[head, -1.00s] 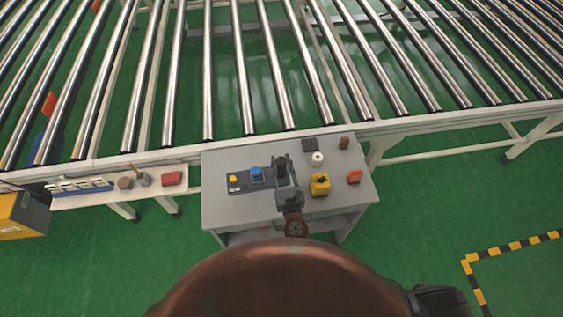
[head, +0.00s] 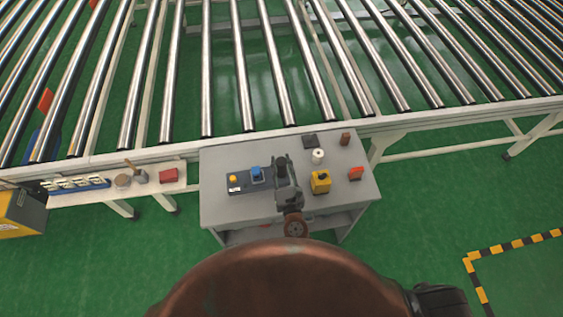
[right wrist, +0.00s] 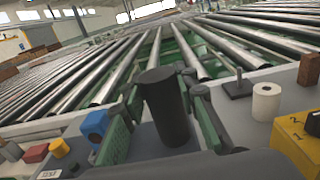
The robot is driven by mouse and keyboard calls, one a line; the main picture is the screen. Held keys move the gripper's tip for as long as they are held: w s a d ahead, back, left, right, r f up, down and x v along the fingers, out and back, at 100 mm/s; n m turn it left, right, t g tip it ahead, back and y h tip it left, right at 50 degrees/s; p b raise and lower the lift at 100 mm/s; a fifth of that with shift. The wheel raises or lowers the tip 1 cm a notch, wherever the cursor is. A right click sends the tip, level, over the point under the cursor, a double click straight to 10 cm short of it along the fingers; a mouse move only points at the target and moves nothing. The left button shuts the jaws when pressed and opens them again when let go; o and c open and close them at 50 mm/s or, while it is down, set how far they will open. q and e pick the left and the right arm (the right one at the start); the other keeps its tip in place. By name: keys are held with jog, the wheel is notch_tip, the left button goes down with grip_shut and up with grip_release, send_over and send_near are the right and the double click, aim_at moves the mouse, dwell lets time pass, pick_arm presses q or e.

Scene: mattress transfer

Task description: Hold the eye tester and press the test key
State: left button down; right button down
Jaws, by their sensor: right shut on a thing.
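The eye tester looks to be the dark grey base (head: 246,188) on the small table. It carries a yellow key (head: 233,178), a blue block (head: 256,175) and a black upright cylinder (right wrist: 165,108). A label reading TEST (right wrist: 49,174) lies in front of the yellow key (right wrist: 58,148) in the right wrist view. My right gripper (head: 284,170) is at the right end of the base, shut on the black cylinder, one finger on each side. The yellow key stands apart, left of the gripper. My left gripper is not in view.
The grey table (head: 217,157) also holds a yellow box (head: 320,182), a white roll (head: 318,157), a red block (head: 356,173), a brown block (head: 345,139) and a black plate (head: 311,141). A roller conveyor (head: 240,80) runs behind. A side shelf (head: 150,188) with parts stands left.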

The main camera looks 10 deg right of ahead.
aim_at(282, 173)
jog(key=shift+f+b, duration=1.6)
jog(key=shift+f, duration=0.25)
dwell(1.3)
